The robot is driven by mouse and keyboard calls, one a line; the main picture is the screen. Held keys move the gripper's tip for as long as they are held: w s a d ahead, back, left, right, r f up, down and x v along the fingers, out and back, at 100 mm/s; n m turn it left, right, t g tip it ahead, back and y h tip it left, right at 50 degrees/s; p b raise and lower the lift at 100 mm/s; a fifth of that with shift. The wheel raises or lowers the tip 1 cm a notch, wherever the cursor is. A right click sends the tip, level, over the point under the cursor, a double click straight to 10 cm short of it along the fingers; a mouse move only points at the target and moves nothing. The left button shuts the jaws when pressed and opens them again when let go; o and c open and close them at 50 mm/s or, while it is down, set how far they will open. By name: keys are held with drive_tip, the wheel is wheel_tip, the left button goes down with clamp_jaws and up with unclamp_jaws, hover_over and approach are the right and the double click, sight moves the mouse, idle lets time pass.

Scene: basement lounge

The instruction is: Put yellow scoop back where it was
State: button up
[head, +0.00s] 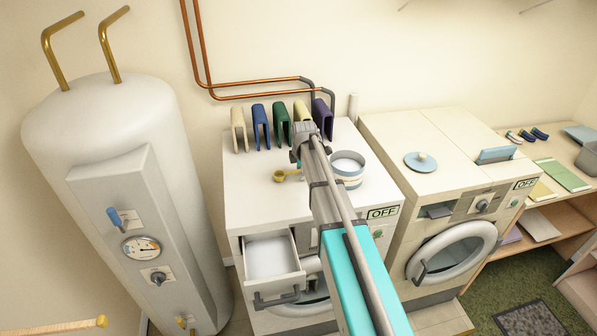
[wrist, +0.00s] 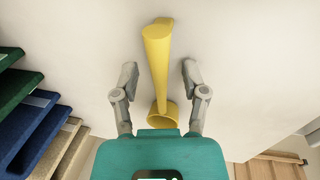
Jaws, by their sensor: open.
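The yellow scoop (head: 280,177) lies on top of the left washing machine (head: 250,205), beside a round tub (head: 348,180) with white contents and a blue band. In the wrist view the scoop (wrist: 158,62) has its round cup toward my gripper and its handle pointing away. My gripper (wrist: 159,72) is open, with one finger on each side of the scoop, apart from it. In the head view my gripper (head: 300,157) is above the machine top, and its fingers are mostly hidden by my arm.
Several coloured folded cloths (head: 260,127) stand at the machine's back edge. Its detergent drawer (head: 272,258) is pulled out. A round blue lid (head: 420,162) with a knob lies on the right machine (head: 390,135). A boiler (head: 110,130) stands left.

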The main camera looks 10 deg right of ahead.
drive_tip(key=shift+r, duration=0.2)
wheel_tip(320, 180, up, 12)
drive_tip(key=s+p, duration=0.2)
drive_tip(key=p, duration=1)
drive_tip(key=shift+s+f, duration=0.15)
drive_tip(key=shift+s, duration=0.05)
idle(0.5)
drive_tip(key=s+a+m+g, duration=0.2)
drive_tip(key=s+a+m, duration=0.1)
drive_tip(key=s+m, duration=1.5)
drive_tip(key=s, duration=0.8)
drive_tip(key=shift+s+a+f, duration=0.2)
drive_tip(key=shift+s, duration=0.15)
